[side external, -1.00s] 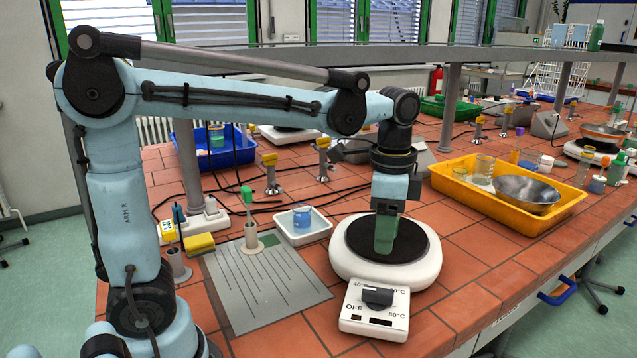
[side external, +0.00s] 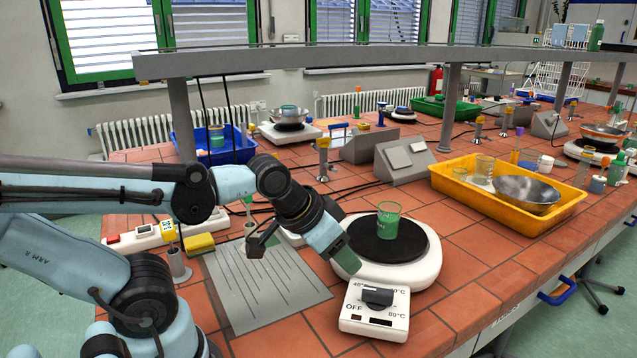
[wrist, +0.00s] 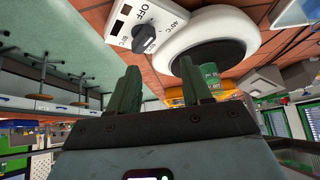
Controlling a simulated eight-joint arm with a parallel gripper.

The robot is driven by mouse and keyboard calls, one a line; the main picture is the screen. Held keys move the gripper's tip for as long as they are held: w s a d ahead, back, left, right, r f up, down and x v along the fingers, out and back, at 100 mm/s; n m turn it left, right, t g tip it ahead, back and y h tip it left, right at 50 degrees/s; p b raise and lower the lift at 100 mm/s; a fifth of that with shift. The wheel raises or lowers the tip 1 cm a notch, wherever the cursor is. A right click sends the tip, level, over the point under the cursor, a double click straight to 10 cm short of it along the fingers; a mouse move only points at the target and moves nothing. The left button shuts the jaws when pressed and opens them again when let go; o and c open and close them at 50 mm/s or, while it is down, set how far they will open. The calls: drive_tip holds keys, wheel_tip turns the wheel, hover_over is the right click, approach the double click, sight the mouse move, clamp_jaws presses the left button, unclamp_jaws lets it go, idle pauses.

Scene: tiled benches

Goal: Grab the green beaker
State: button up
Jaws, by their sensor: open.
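The green beaker (side external: 388,222) is a see-through green glass with pale markings, standing upright on the dark round plate of a white hot plate (side external: 425,265). In the wrist view the beaker (wrist: 209,73) shows just right of the right finger, partly behind it. My gripper (side external: 348,262) is tilted down and to the right, at the front left of the hot plate, apart from the beaker. In the wrist view my gripper (wrist: 160,65) has its two green fingers spread wide with nothing between them.
The hot plate's control box (side external: 374,310) with a black knob stands close below my fingers. A yellow tray (side external: 455,188) with glassware and a metal bowl is at the right. A grey mat (side external: 250,290) lies left. A raised shelf (side external: 300,60) on posts crosses behind.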

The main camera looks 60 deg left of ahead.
drive_tip(key=shift+o, duration=0.5)
drive_tip(key=shift+s, duration=0.1)
drive_tip(key=o, duration=0.5)
drive_tip(key=shift+a+f, duration=0.1)
drive_tip(key=t+h, duration=0.1)
drive_tip(key=t, duration=0.5)
approach(388, 221)
drive_tip(key=w+a, duration=0.1)
drive_tip(key=a, duration=0.1)
drive_tip(key=shift+m, duration=0.3)
drive_tip(key=shift+w+r+x, duration=0.1)
drive_tip(key=shift+r+x, duration=0.15)
drive_tip(key=shift+x, duration=1.75)
drive_tip(key=shift+w+r+x, duration=0.1)
drive_tip(key=shift+r+x, duration=0.15)
drive_tip(key=shift+x, duration=1.7)
drive_tip(key=shift+w+r+x, duration=0.15)
drive_tip(key=shift+r+x, duration=0.1)
drive_tip(key=shift+x, duration=1.75)
